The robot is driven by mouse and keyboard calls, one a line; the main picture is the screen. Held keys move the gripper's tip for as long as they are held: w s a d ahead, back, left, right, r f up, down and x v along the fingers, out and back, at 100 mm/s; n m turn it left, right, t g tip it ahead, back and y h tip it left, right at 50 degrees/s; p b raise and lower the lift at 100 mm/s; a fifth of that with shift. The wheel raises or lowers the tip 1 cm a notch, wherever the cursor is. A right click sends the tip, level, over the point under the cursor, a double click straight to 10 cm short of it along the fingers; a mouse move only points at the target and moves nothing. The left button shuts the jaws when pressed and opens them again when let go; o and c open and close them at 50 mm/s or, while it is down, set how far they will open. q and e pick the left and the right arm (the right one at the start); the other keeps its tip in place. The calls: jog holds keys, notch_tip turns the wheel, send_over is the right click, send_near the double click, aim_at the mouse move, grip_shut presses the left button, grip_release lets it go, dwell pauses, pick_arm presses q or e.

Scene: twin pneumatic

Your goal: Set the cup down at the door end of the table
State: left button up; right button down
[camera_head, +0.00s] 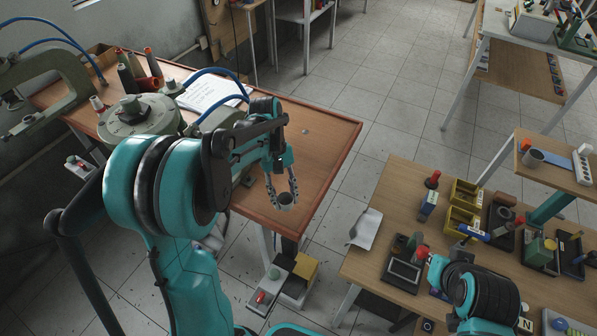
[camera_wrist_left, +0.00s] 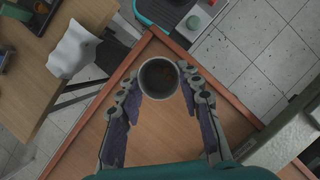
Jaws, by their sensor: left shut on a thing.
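My left gripper (camera_head: 282,190) is shut on a small grey cup (camera_head: 286,202), with a finger on each side of it. In the left wrist view the cup (camera_wrist_left: 159,78) shows from above, with dark contents, between the fingertips of the gripper (camera_wrist_left: 160,90). The cup is upright, at the near corner of the brown table (camera_head: 325,135) with a raised reddish rim. I cannot tell whether it touches the tabletop.
A paper pad (camera_head: 212,92) and a round grey machine (camera_head: 138,117) occupy the table's far left part. Its right part is mostly bare. A second workbench (camera_head: 385,205) with yellow bins (camera_head: 464,195) stands to the right, across a tiled floor gap.

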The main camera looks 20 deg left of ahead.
pick_arm(q)
jog(key=s+a+r+n+t+p, duration=0.25)
jog(key=s+r+n+t, duration=0.35)
jog(key=n, duration=1.1)
jog(key=w+f+b, duration=0.1)
jog(key=w+f, duration=0.1)
jog(key=w, duration=0.1)
jog(key=w+f+b, duration=0.1)
jog(key=w+f, duration=0.2)
jog(key=w, duration=0.1)
jog(key=w+f+b, duration=0.2)
jog(key=w, duration=0.2)
jog(key=shift+a+f, duration=0.2)
jog(key=shift+a, duration=0.1)
notch_tip(320, 180, down, 4)
jog(key=shift+f+b, duration=0.1)
jog(key=shift+b, duration=0.85)
jog(key=o, duration=1)
